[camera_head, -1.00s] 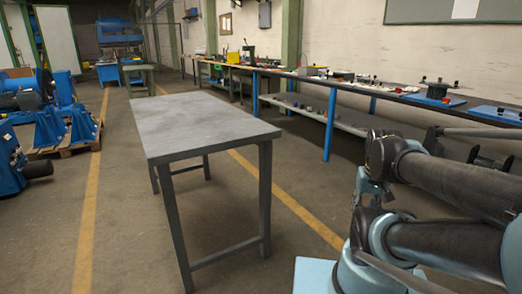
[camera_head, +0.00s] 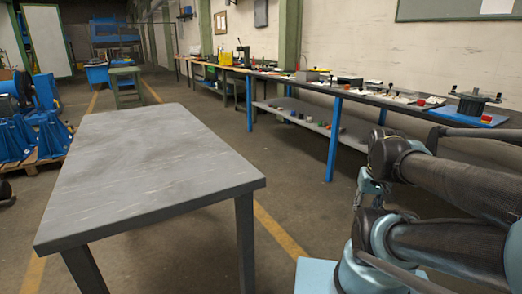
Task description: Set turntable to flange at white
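A dark round device with small knobs (camera_head: 473,101), which may be the turntable, stands on a blue board (camera_head: 458,116) at the right end of the long wall bench. It is too small and far away to tell its flange or any white mark. My folded arm fills the lower right. A small metallic end piece, apparently my gripper (camera_head: 369,189), hangs below the dark wrist joint, far from the device and apart from it. Its fingers are too unclear to tell open from shut, and I see nothing held.
A bare grey metal table (camera_head: 150,165) stands close in front of me. The long bench (camera_head: 345,93) with blue legs and a lower shelf runs along the right wall, crowded with small parts. Blue machines (camera_head: 35,125) sit on a pallet at left. Open floor lies between table and bench.

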